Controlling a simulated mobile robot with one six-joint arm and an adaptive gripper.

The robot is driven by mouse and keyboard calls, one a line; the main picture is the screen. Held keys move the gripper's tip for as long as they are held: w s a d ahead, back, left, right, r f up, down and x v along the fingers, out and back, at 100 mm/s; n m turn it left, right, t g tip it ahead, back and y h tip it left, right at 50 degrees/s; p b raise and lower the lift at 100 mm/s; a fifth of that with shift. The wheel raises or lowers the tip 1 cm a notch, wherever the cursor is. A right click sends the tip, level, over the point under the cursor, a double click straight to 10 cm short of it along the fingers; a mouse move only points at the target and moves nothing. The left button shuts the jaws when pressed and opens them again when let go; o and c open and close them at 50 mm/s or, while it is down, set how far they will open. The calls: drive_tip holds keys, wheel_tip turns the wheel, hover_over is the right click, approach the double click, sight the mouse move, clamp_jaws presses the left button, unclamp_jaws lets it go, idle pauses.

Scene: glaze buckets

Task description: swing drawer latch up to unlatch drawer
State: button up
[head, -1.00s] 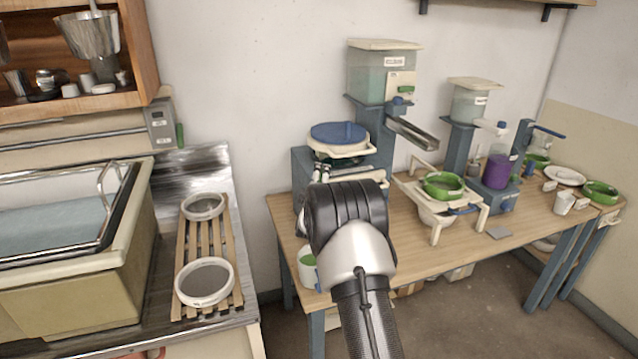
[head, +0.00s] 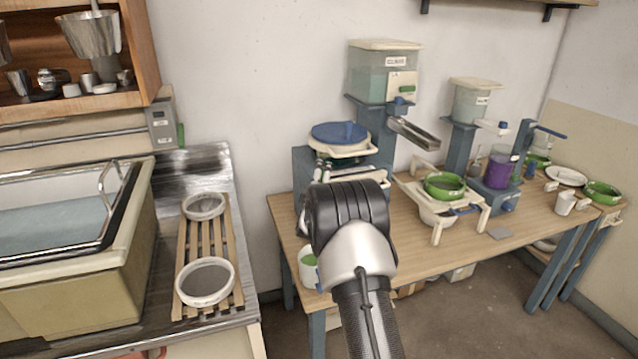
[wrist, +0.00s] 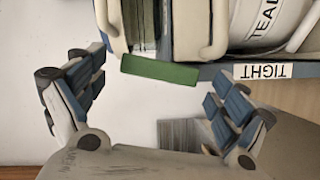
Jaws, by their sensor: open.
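In the wrist view, my gripper (wrist: 156,88) is open, with one finger at the left and one at the right. A green bar (wrist: 160,70), which looks like the drawer latch, lies above and between the fingertips, apart from both. It sits at the edge of a blue-grey frame, left of a label reading TIGHT (wrist: 263,71). In the head view, my wrist and arm cover the front of the blue stand (head: 303,168) with the blue-lidded pot (head: 338,132). The fingers are largely hidden there, and I cannot make out the latch.
A white container labelled TEAL (wrist: 268,18) is close above in the wrist view. A wooden table (head: 420,262) carries dispensers and a green bowl (head: 444,186) right of my arm. A slatted rack with sieves (head: 205,280) is at the left.

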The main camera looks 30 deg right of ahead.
drive_tip(key=v, duration=1.2)
drive_tip(key=shift+r, duration=0.1)
drive_tip(key=shift+c, duration=0.2)
